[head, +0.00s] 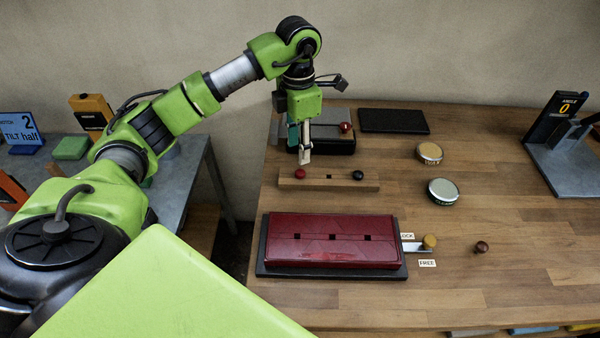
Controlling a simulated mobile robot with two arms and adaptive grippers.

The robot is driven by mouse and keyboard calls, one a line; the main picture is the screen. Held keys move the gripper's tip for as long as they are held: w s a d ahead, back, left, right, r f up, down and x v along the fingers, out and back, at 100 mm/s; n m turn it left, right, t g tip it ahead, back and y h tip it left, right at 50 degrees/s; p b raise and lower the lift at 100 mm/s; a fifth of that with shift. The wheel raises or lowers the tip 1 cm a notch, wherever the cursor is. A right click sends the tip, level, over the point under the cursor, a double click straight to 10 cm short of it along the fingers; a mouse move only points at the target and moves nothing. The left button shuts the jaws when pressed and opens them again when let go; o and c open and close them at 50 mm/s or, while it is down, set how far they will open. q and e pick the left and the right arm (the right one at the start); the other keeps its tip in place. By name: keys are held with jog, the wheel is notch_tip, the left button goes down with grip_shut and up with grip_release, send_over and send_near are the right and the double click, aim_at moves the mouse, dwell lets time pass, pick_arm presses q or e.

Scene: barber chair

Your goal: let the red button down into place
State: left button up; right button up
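A red button (299,174) is at the left end of a wooden strip (343,184). A black button (358,175) is at the strip's right end, with a dark square hole between them. My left gripper (304,158) points down, its fingertips just above and behind the red button in the picture. I cannot tell whether they touch it or how far apart the fingers are. A dark red pad (333,251) with several square holes lies on a black base in front of the strip. A brown button (481,247) lies on the table to the right. My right gripper is not in view.
Behind the strip stands a black box (330,145) with a red knob (346,127). A black mat (394,121) and two round tins (430,152) (442,191) lie right of it. A brass-knobbed latch (430,242) juts from the pad's right side. An angle stand (565,140) is far right.

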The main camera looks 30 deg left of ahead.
aim_at(299, 171)
pick_arm(q)
notch_tip(299, 171, down, 3)
jog(key=shift+r, duration=0.2)
notch_tip(299, 171, down, 4)
jog(key=shift+d+f+p, duration=0.1)
jog(key=shift+d+p, duration=0.05)
jog(key=shift+p, duration=1.05)
jog(key=shift+f, duration=0.5)
jog(key=c, duration=0.9)
